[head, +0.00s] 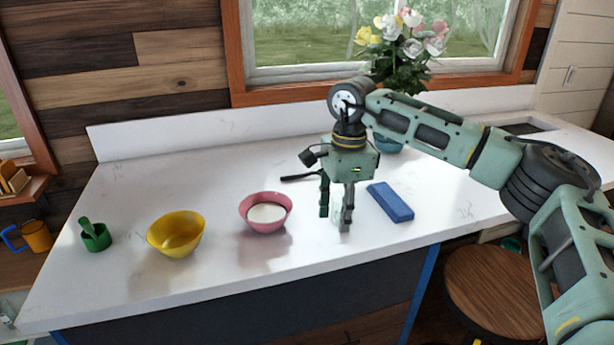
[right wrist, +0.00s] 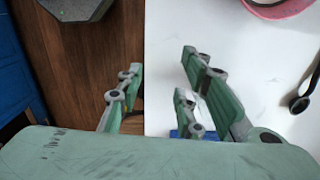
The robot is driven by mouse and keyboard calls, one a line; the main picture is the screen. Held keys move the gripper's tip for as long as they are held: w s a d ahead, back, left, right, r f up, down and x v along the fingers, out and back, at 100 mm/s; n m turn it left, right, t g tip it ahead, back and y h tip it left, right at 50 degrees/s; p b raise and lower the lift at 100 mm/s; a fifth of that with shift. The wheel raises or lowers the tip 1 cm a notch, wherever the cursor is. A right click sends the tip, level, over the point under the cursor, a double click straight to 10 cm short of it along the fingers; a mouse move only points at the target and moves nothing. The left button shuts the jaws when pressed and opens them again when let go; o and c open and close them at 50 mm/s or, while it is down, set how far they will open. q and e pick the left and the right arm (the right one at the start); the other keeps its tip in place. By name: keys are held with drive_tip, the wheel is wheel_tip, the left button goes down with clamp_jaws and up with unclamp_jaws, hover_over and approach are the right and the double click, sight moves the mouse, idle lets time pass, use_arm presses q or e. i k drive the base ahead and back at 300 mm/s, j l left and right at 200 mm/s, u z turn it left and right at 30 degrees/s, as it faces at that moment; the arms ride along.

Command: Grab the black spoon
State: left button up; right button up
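The black spoon (head: 299,177) lies on the white counter, behind and to the left of my right gripper in the head view. Part of it may be hidden behind the gripper. In the right wrist view the spoon (right wrist: 299,103) shows at the right edge, outside the fingers and partly cut off by the frame. My right gripper (head: 335,220) points down over the counter between the pink bowl and the blue block. Its fingers are apart with nothing between them, as the right wrist view (right wrist: 165,75) also shows. My left gripper is not in view.
A pink bowl (head: 250,221) with white contents stands left of the gripper, a blue block (head: 390,202) right. Farther left are a yellow bowl (head: 176,250) and a green cup (head: 97,241). A flower vase (head: 388,144) stands behind. A wooden stool (head: 495,290) stands by the front edge.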

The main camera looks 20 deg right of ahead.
sight(319, 171)
drive_tip(key=i, duration=1.05)
